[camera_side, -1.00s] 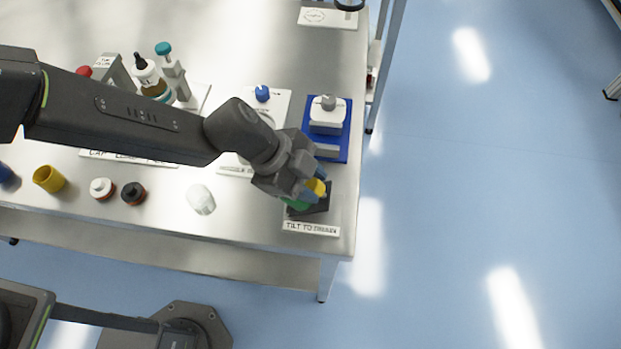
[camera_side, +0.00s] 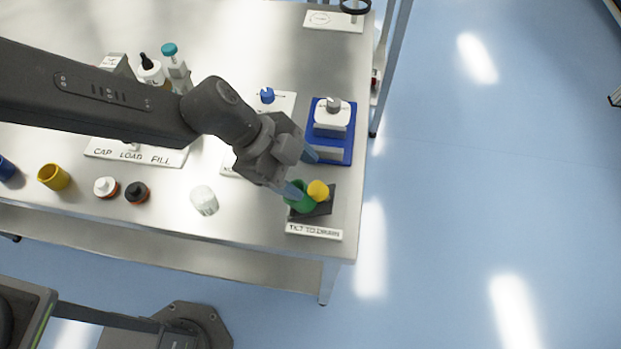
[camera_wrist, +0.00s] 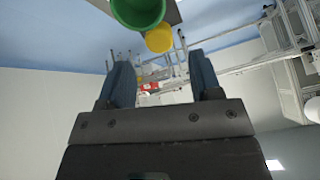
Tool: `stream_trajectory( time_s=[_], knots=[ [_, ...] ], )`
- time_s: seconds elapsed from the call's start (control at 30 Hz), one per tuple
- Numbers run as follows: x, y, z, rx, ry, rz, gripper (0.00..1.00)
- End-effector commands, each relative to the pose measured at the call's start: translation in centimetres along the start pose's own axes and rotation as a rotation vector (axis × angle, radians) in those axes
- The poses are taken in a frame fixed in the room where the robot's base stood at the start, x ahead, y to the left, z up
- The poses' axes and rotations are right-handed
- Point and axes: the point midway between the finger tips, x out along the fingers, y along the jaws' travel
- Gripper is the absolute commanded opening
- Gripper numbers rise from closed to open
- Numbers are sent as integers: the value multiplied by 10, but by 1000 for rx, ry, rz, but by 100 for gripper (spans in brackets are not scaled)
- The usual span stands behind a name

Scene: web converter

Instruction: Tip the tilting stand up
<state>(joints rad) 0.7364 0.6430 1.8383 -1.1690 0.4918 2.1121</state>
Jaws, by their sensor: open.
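The tilting stand is a small dark base (camera_side: 322,208) behind the "TILT TO DRAIN" label (camera_side: 314,231) at the table's front right corner. On it are a green cup (camera_side: 300,203) and a yellow round part (camera_side: 318,190). My gripper (camera_side: 302,172) is open and empty, just above and behind the green cup in the side view. In the wrist view, my gripper (camera_wrist: 164,82) shows two blue fingers spread apart. The green cup (camera_wrist: 138,10) and the yellow part (camera_wrist: 159,38) lie beyond the fingertips at the top. I cannot tell whether a finger touches the cup.
Black (camera_side: 137,193), white (camera_side: 106,188) and yellow (camera_side: 53,177) pieces stand along the front. The table edge is close on the right.

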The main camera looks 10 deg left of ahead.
Motion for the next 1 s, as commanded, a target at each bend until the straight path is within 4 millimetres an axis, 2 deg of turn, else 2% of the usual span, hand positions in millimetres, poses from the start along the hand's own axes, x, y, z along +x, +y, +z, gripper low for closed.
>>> stream_trajectory(
  time_s=[0.03,0.2,0.4,0.6,1.0],
  knots=[
    [-14,-1,0,0,1,-5,58],
    [-52,-1,0,-1,2,-5,58],
    [-82,0,0,0,1,-2,58],
    [-93,0,0,-1,-1,0,58],
    [-93,0,0,-1,0,1,58]
  ],
)
